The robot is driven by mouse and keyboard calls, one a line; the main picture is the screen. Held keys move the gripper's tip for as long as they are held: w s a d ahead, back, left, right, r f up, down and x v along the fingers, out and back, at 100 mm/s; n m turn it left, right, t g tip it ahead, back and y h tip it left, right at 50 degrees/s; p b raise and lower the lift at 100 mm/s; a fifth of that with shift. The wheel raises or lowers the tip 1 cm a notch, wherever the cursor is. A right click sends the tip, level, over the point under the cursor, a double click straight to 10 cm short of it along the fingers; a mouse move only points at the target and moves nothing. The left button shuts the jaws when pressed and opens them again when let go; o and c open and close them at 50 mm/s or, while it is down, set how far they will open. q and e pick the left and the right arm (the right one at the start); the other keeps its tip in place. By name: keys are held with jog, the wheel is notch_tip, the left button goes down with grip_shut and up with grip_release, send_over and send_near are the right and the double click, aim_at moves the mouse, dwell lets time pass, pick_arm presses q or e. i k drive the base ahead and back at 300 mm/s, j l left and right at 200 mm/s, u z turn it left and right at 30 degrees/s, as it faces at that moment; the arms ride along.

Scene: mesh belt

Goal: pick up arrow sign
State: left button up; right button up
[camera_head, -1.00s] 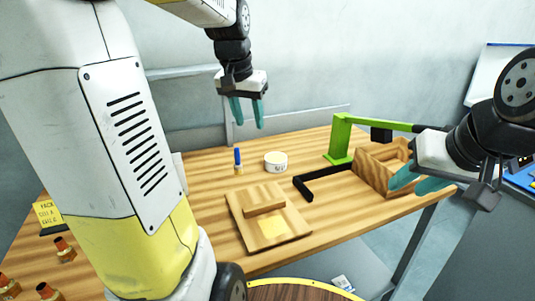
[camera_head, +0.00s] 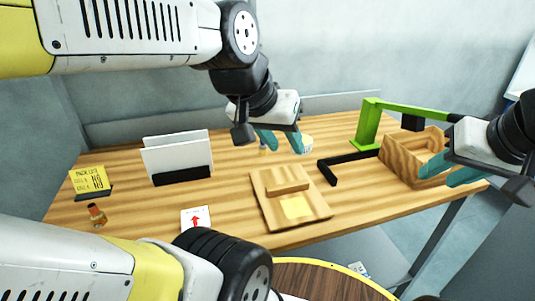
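The arrow sign (camera_head: 196,219), a small white card with a red arrow, is at the front left part of the wooden table, just beyond my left arm. My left gripper (camera_head: 282,143) is up and to the right of the sign, over the back middle of the table. Its teal fingers are apart with nothing between them. My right gripper (camera_head: 452,171) is at the right by the wooden box, far from the sign. Its teal fingers are apart and empty.
White panels in a black holder (camera_head: 180,160) and a yellow note sign (camera_head: 90,181) stand at the left. A small orange-brown bottle (camera_head: 97,215) is near. A wooden board (camera_head: 288,200), green stand (camera_head: 368,125) and wooden box (camera_head: 400,163) fill the middle and right.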

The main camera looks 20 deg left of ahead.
aim_at(199, 216)
jog(key=u, duration=1.75)
jog(key=k+j, duration=0.2)
jog(key=j, duration=0.2)
jog(key=k+j, duration=0.25)
jog(key=j, duration=0.15)
